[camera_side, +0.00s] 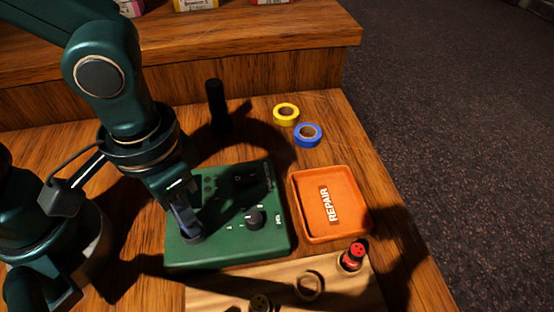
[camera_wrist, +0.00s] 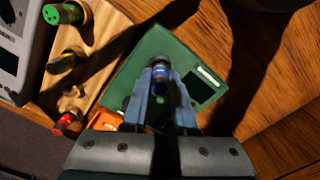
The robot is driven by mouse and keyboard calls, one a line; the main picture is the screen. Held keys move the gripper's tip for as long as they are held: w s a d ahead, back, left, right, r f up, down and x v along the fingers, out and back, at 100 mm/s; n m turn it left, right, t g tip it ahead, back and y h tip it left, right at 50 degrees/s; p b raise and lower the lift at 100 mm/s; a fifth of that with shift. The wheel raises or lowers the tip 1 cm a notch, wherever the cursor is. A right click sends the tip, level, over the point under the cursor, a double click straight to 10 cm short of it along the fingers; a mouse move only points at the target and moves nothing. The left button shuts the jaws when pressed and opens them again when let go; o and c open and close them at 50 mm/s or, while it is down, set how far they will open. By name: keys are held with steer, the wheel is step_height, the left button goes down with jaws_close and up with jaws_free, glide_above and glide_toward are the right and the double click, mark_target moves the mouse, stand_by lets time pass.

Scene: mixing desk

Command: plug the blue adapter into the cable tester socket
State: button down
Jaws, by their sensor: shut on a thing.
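The blue adapter (camera_wrist: 157,73) is between my gripper's fingertips (camera_wrist: 160,78) in the wrist view, with its grey end showing. The green cable tester (camera_side: 272,240) lies flat on the desk and also shows in the wrist view (camera_wrist: 150,48). My gripper (camera_side: 190,232) is shut on the adapter, low over the tester's near left part in the side view. The fingers hide most of the adapter and the socket area there. I cannot tell whether the adapter is in the socket or just above it.
An orange REPAIR tray (camera_side: 366,215) is right of the tester. A wooden rack (camera_side: 225,297) in front holds a red connector (camera_side: 353,256) and others. A yellow tape roll (camera_side: 286,108), a blue tape roll (camera_side: 308,143) and a black cylinder (camera_side: 214,103) stand behind.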

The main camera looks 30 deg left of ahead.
steer(key=shift+f, duration=0.35)
steer(key=c, duration=1)
jaws_free()
steer(key=shift+r, duration=5.5)
steer(key=shift+w+a+f+n+t, duration=0.3)
steer(key=shift+a+t, duration=0.65)
steer(key=shift+a, duration=1.1)
steer(key=shift+w+a+f+n+t, duration=0.1)
steer(key=shift+w+a+n+t, duration=0.6)
steer(key=shift+a, duration=1.35)
steer(key=shift+w+a+f+n+t, duration=0.1)
steer(key=shift+w+a+f+t, duration=0.15)
steer(key=shift+a+t, duration=1.35)
